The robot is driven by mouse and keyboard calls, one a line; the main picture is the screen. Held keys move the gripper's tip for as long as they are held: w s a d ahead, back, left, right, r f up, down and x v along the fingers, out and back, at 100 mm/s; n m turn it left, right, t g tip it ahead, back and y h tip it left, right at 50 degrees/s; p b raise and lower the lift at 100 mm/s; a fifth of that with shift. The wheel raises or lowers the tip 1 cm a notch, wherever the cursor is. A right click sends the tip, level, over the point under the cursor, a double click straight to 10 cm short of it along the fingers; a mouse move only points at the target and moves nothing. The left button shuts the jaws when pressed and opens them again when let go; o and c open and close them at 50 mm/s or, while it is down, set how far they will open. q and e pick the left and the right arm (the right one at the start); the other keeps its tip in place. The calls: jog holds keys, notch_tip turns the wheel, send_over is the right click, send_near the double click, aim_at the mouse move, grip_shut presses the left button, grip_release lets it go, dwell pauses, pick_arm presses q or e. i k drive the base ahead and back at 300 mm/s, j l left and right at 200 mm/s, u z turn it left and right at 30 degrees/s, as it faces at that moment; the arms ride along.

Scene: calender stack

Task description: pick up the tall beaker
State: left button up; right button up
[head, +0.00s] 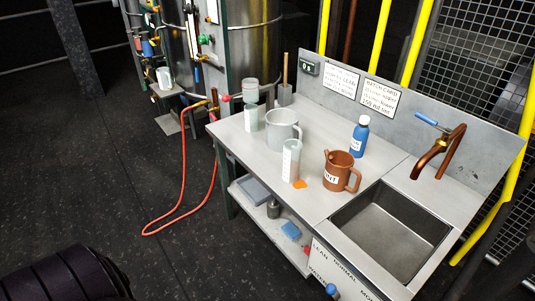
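A tall, narrow clear beaker (291,163) with white markings stands upright near the front edge of the grey bench, in front of a wide pale grey jug (282,128). Whether it holds anything is hard to tell. Another tall, clear, pale vessel (251,120) stands farther back at the bench's left edge, below a cloudy grey cylinder (250,90). I cannot tell whether those two touch. Neither of my grippers is in the head view.
A brown jug (338,172) and a blue bottle (359,138) stand right of the beaker. An orange scrap (300,184) lies by its base. A sink (390,235) is at the right. A red hose (183,175) loops over the floor left of the bench.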

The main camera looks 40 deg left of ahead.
aim_at(292, 148)
jog(key=u, duration=0.95)
